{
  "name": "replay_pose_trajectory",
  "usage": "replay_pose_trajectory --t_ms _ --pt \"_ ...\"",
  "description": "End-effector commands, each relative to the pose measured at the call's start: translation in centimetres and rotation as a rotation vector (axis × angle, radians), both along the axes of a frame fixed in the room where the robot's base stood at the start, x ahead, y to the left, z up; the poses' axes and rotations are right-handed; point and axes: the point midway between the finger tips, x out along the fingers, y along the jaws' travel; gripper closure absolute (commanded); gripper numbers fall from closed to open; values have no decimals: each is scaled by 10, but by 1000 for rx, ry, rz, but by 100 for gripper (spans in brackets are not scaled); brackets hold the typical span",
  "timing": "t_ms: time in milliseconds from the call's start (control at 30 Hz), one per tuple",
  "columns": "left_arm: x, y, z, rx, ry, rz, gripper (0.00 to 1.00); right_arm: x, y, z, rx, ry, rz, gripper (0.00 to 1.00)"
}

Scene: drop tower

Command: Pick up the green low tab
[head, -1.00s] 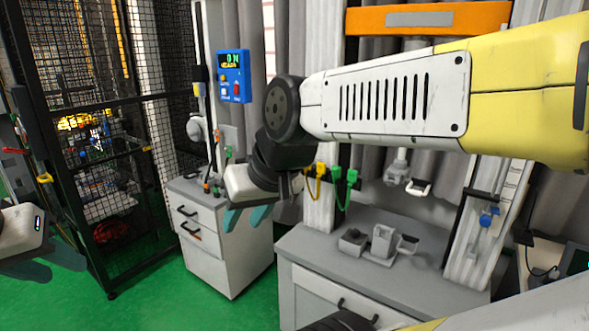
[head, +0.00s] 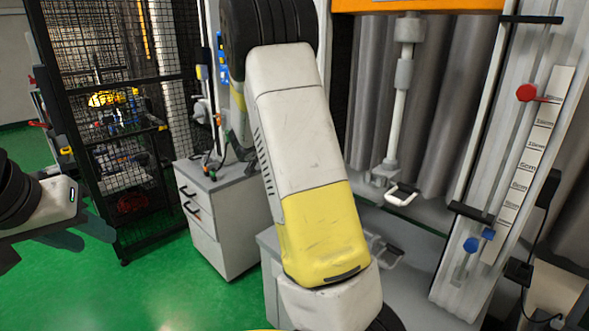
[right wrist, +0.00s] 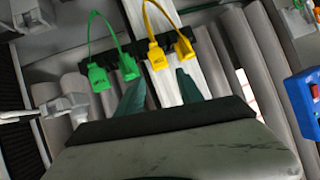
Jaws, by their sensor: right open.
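In the right wrist view, two green tabs, one at the left (right wrist: 98,77) and one beside it (right wrist: 128,67), are joined by a thin green loop. They sit on a dark bar across a white post. Which is the low one I cannot tell. My right gripper (right wrist: 161,78) is open and empty, its teal fingers pointing at the bar, one overlapping the right green tab's lower side in the picture. Contact is not clear. In the head view my right arm hides the tabs and this gripper. My left gripper (head: 88,232) is open and empty at the left edge.
Two yellow tabs (right wrist: 170,52) with a yellow loop sit beside the green ones. A blue box (right wrist: 306,95) is at the right. In the head view, a white drawer cabinet (head: 222,225), a mesh cage (head: 110,130) and a scaled post (head: 520,180) stand around; green floor lies clear at left.

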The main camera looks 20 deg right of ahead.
Motion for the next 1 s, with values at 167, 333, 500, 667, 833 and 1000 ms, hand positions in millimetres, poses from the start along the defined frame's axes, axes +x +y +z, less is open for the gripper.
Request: replay_pose_trajectory --t_ms 167,333,500,667,833,1000 --pt "0 0 0 0 0 0 64 -16 -25 -20 -148 69 -181 56" --pt "0 0 0 0 0 0 64 -22 -39 -26 -189 90 -240 56" --pt "0 0 0 0 0 0 64 -15 -56 -33 -189 90 -240 56" --pt "0 0 0 0 0 0 64 -7 -76 -39 -188 90 -240 56" --pt "0 0 0 0 0 0 64 2 -95 -47 -187 90 -237 56" --pt "0 0 0 0 0 0 64 5 -100 -48 -185 87 -235 56"
